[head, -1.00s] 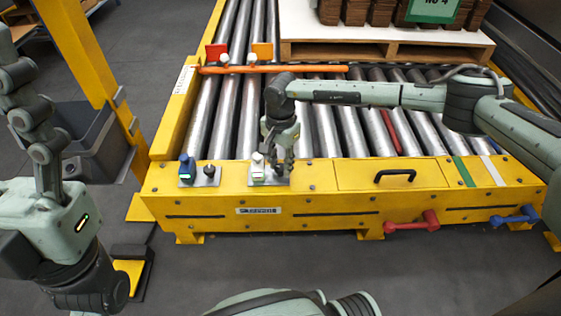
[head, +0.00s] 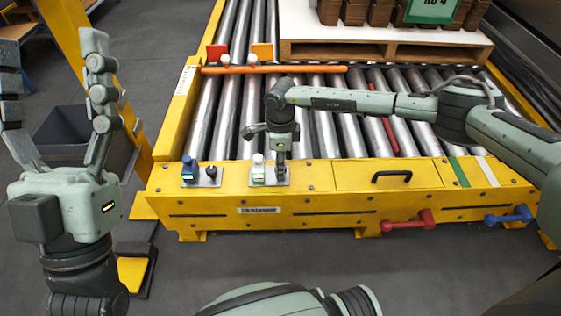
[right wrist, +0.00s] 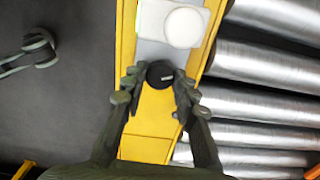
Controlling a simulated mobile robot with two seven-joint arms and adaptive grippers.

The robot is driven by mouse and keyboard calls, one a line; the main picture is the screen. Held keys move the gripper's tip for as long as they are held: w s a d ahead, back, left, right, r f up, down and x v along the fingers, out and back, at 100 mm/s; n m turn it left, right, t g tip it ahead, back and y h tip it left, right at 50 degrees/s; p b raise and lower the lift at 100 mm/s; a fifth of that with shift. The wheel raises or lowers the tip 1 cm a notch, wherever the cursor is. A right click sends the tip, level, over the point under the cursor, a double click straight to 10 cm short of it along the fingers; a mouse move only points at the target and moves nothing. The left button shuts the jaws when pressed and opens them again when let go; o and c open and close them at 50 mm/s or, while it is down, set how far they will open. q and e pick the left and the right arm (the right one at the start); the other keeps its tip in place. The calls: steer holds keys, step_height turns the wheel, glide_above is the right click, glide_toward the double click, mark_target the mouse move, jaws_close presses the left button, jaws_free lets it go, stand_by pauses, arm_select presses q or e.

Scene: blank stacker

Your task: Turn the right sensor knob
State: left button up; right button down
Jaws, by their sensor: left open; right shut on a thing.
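The right sensor (head: 258,169) is a white block with a small green light on a grey plate at the conveyor's yellow front edge. In the right wrist view its white round top (right wrist: 184,26) is just beyond my fingers. The right sensor knob (right wrist: 160,72) is small, dark and round with a pale mark. My right gripper (right wrist: 157,90) is shut on it, with a finger on each side. In the head view my right gripper (head: 279,152) points down and hides the knob. My left gripper (head: 52,75) is open and empty, fingers up, left of the conveyor.
The left sensor (head: 188,168), blue-topped, has a black knob (head: 211,170) beside it. An orange bar (head: 275,69) crosses the rollers. A loaded pallet (head: 390,45) stands at the back. Red (head: 408,221) and blue (head: 510,214) handles stick out in front. A grey bin (head: 75,135) stands left.

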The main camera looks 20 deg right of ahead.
arm_select(q)
steer(key=shift+w+d+f+g+p, duration=0.35)
steer(key=shift+w+f+g, duration=0.15)
steer(key=shift+w+g, duration=0.15)
steer(key=shift+w+d+f+g+p, duration=0.35)
steer(key=shift+w+f+g, duration=0.15)
steer(key=shift+g, duration=0.15)
arm_select(e)
steer(key=shift+m, duration=2)
steer(key=c, duration=1.4)
jaws_free()
steer(key=shift+c, duration=0.2)
step_height(320, 180, up, 12)
